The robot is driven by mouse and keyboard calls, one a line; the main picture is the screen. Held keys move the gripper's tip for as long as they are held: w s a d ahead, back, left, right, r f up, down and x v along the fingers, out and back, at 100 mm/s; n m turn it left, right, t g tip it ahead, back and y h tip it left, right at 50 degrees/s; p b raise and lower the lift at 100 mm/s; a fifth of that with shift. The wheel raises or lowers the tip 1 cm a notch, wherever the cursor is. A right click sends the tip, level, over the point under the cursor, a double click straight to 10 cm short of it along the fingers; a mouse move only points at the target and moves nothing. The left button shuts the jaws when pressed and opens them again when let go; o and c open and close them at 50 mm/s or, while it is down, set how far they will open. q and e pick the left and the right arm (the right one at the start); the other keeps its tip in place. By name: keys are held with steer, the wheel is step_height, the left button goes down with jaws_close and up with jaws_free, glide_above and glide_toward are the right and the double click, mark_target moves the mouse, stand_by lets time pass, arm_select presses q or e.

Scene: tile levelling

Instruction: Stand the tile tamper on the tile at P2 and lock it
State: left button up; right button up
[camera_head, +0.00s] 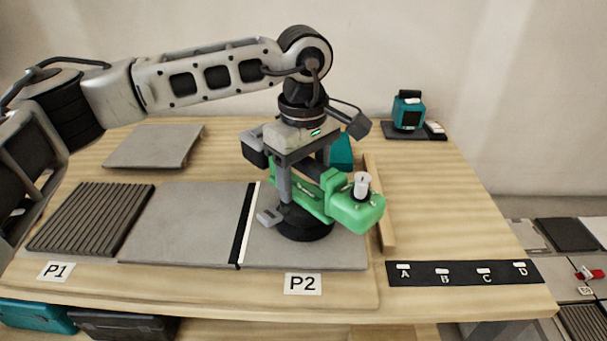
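The tile tamper (354,208) has a green body with a white knob on top and a round black base (304,224). It stands upright on the grey tile at P2 (345,250), and its base appears to touch the tile. My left gripper (300,190) points down over the tamper's green body, with one grey finger in front of it. The other finger is mostly hidden, so I cannot tell whether it grips. The P2 label (303,284) lies in front of the tile. The lock state is not clear. My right gripper is out of view.
Left of a black-and-white strip (244,225) lie a plain grey tile (185,222) and a ribbed dark tile (92,218) at P1. Another grey tile (153,146) lies behind. A wooden batten (387,225), a black A–D strip (462,272) and a teal device (408,112) are to the right.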

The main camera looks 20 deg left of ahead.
arm_select(q)
steer(key=shift+s+f, duration=0.1)
steer(key=shift+f, duration=0.05)
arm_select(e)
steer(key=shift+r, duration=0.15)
arm_select(q)
step_height(320, 180, up, 3)
steer(key=shift+r, duration=0.1)
step_height(320, 180, up, 13)
steer(key=shift+p, duration=0.35)
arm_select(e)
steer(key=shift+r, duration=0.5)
